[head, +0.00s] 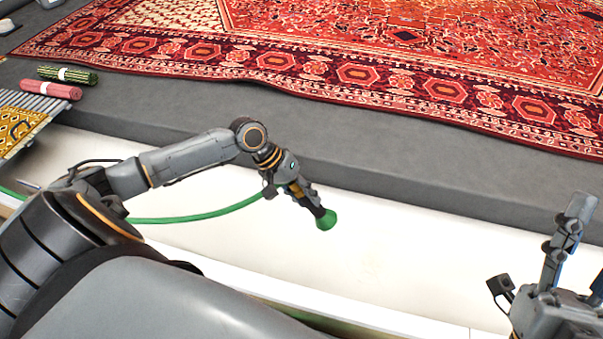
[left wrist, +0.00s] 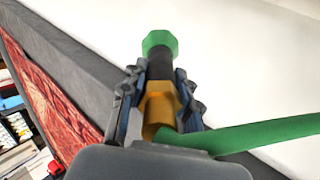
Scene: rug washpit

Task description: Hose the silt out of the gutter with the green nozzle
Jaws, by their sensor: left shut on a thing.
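The nozzle has a green tip (head: 326,221), a black neck and a brass-coloured body; the tip also shows in the left wrist view (left wrist: 160,41). My left gripper (head: 308,197) is shut on the nozzle's body, with a finger on each side, and holds it over the gutter with the tip pointing down and right. A green hose (head: 195,216) runs from the nozzle to the left. The gutter (head: 400,235) is a long white channel; its visible floor looks plain white, and I cannot make out silt. My right gripper (head: 540,246) is open and empty at the lower right.
A dark grey ledge (head: 400,165) borders the gutter's far side. A large red patterned rug (head: 360,72) lies beyond it. Two rolled textiles, green (head: 67,75) and pink (head: 51,90), lie at the left near a rack (head: 40,105) with a yellow patterned piece.

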